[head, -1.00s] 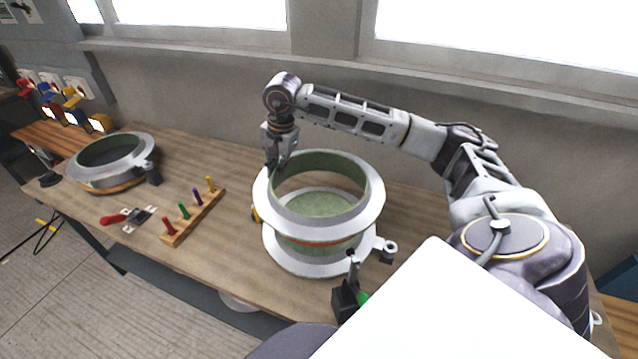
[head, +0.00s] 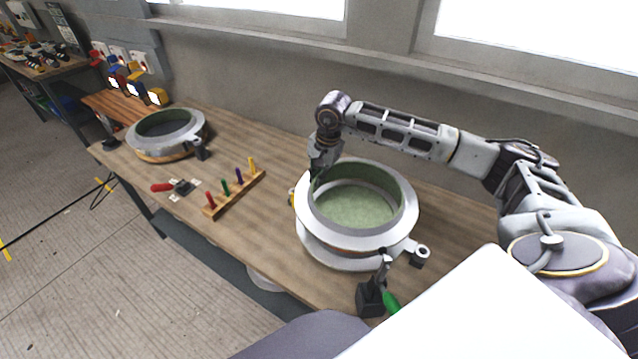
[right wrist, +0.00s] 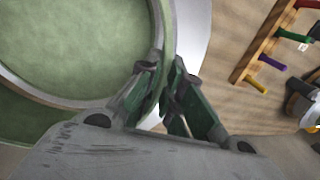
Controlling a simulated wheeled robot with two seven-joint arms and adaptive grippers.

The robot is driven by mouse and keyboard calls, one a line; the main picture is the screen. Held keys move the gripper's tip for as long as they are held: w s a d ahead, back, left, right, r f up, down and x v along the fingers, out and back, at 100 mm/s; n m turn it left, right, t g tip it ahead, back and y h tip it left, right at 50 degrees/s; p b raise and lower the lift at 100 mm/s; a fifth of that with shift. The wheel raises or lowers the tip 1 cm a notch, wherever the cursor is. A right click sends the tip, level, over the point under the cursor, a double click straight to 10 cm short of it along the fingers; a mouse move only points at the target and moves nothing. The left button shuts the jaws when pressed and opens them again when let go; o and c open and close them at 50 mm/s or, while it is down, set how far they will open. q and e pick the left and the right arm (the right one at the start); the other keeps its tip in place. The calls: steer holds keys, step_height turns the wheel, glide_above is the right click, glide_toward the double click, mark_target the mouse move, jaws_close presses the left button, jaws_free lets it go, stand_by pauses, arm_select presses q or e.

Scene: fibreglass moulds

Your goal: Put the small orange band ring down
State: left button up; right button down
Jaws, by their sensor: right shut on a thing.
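The small orange band ring (head: 322,223) is a pale grey flanged ring with a green inner wall. My right gripper (head: 316,177) is shut on its far left rim. In the right wrist view the ring's wall (right wrist: 167,35) passes between the two fingers (right wrist: 166,85). The ring is right above a wider grey mould (head: 345,262) on the bench, very close to it; I cannot tell whether they touch. The mould's green floor shows through the ring. The ring looks about level. My left gripper is not in view.
A second grey ring mould (head: 165,150) with an orange base stands at the bench's far left. A wooden rack (head: 235,195) with coloured pegs and a red-handled clamp (head: 175,187) lie between. A black block with a green handle (head: 371,298) stands at the front.

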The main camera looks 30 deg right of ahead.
steer(key=shift+f, duration=0.1)
steer(key=shift+f+p, duration=0.3)
steer(key=shift+f, duration=1.55)
steer(key=c, duration=1.6)
jaws_free()
steer(key=shift+o, duration=0.2)
